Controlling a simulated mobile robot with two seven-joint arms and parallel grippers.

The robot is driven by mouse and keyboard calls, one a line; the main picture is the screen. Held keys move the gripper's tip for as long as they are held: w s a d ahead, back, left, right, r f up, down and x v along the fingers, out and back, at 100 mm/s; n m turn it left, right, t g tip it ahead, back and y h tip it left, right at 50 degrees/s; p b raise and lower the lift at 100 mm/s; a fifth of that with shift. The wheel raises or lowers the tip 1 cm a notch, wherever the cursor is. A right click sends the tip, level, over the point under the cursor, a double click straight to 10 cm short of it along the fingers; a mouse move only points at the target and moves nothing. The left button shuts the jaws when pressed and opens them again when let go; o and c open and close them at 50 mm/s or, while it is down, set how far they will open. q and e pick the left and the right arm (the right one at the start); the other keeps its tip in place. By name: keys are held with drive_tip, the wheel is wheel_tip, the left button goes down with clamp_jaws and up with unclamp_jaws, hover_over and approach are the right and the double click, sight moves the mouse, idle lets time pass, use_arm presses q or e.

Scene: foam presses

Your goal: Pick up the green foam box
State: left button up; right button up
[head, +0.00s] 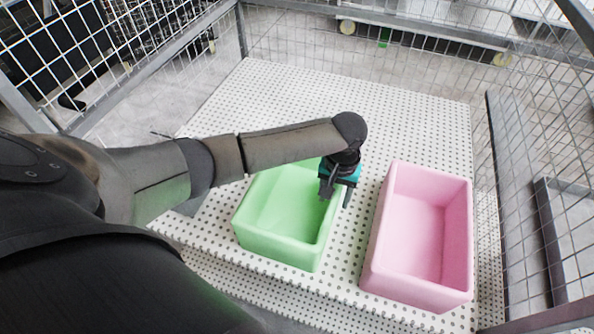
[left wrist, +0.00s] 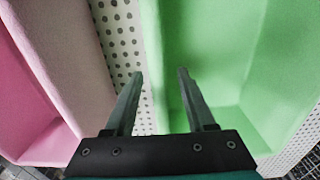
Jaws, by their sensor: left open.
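The green foam box (head: 276,246) is an open-topped tub standing on the perforated white table. My left gripper (head: 337,194) is open and points down over the box's right wall. In the left wrist view the open fingers (left wrist: 160,76) lie either side of the green wall's rim (left wrist: 163,45). One finger is over the gap beside the box and the other over its inside. I cannot tell whether the fingers touch the wall. My left forearm hides part of the box's far edge. My right gripper is not in view.
A pink foam box (head: 376,262) stands to the right of the green one, with a narrow strip of table between them. The perforated table (head: 300,90) is clear behind both. Wire mesh fencing (head: 540,130) surrounds the table at the back and sides.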

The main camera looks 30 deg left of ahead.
use_arm(q)
drive_tip(key=shift+f+b, duration=0.35)
drive_tip(key=shift+f, duration=1.2)
drive_tip(key=shift+c, duration=0.2)
clamp_jaws()
